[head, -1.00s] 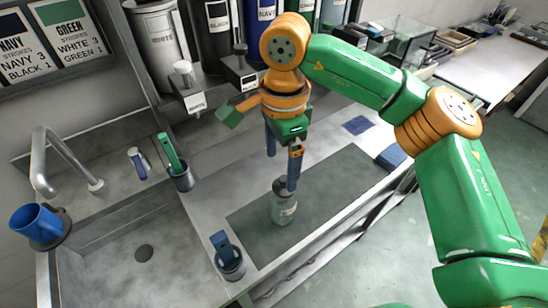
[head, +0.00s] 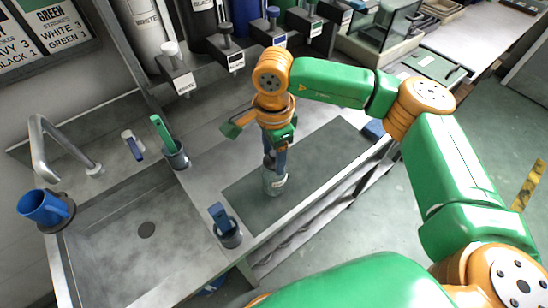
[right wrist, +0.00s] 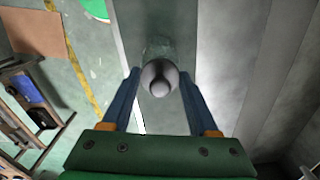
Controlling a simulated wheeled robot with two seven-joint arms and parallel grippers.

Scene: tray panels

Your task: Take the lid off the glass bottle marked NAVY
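A clear glass bottle (head: 275,184) with a pale label stands upright on the dark mat; the label's wording is too small to read. Its grey lid with a round knob (right wrist: 160,80) is on top. My right gripper (head: 274,160) points down over the bottle. In the right wrist view, its two blue fingers (right wrist: 159,77) stand open on either side of the lid, close to its rim; I cannot tell whether either touches. In the head view, the fingers partly hide the lid. My left gripper is not in view.
The dark mat (head: 318,165) around the bottle is mostly clear. A grey cup with a blue-handled tool (head: 229,234) stands front left, and another with a green-handled tool (head: 176,156) stands behind. A sink (head: 120,250) and blue mug (head: 42,207) are left; paint dispensers (head: 180,75) line the back.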

